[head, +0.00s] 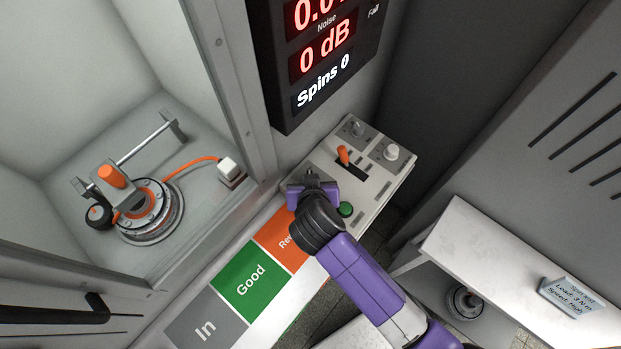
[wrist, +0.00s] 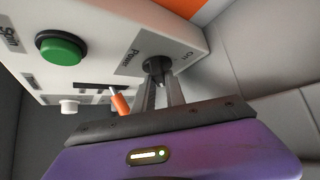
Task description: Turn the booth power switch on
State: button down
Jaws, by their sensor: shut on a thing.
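The booth power switch is a dark knob on the white control panel (head: 378,200).
Close by on the panel are a green button (head: 346,209), an orange lever (head: 343,155) and a white knob (head: 391,153). A lit display (head: 322,60) hangs above. The booth with the motor (head: 151,212) is at left. A white shelf (head: 500,262) stands at right.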

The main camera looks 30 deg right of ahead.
jog(key=c, duration=1.4)
grip_release()
jog(key=v, duration=0.7)
jog(key=shift+s+a+r+b, duration=0.2)
jog(key=shift+s+r+b, duration=0.05)
jog(key=shift+s+b, duration=0.05)
